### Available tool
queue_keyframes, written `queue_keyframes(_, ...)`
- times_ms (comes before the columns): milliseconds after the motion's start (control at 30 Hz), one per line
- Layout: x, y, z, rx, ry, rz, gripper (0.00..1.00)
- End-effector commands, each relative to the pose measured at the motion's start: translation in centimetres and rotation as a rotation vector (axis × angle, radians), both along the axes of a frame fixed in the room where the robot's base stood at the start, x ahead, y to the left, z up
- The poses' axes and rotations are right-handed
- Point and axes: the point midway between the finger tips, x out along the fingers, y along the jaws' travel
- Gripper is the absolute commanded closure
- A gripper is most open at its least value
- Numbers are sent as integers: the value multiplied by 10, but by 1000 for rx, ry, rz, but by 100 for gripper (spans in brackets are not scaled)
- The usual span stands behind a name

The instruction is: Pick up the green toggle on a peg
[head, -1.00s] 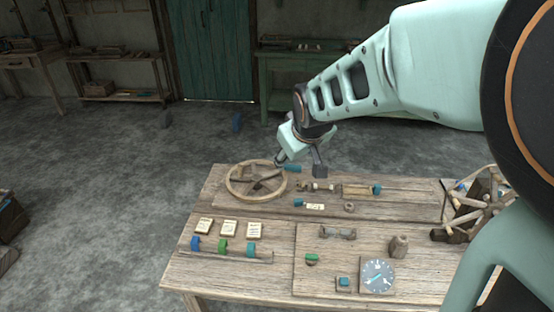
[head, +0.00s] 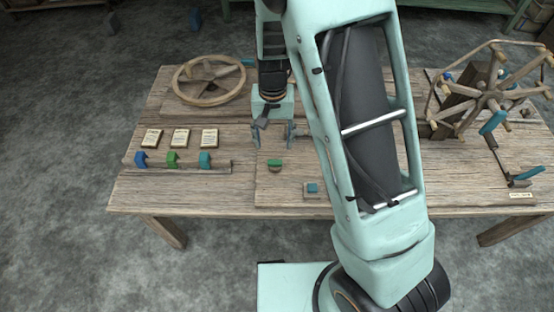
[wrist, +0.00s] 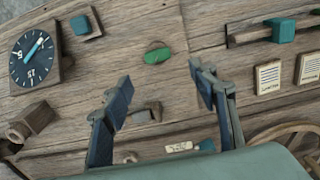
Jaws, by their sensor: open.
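The green toggle (head: 275,163) sits on a short round wooden peg on the raised board in the middle of the table. In the wrist view the green toggle (wrist: 157,56) lies just beyond the fingertips, between their lines, with a bit of wood showing behind it. My gripper (head: 273,138) is open and points down at the board, slightly behind the toggle in the head view. In the wrist view my gripper (wrist: 160,78) has its two dark-padded fingers spread, with nothing between them. I cannot tell the exact height of the fingers above the board.
A rail with blue, green (head: 172,159) and teal tabs stands left of the toggle, below several paper cards. A teal knob (head: 312,188) is close on the right. A dial (wrist: 35,60) shows in the wrist view. A wooden wheel (head: 209,80) is at the back left.

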Motion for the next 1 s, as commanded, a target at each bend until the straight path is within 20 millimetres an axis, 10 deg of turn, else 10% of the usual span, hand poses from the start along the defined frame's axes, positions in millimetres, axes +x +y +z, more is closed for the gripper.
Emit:
queue_keyframes(700, -4, -4, -92, -3, 0, 1, 46)
queue_keyframes(1000, -3, -4, -93, -1, -2, 2, 53)
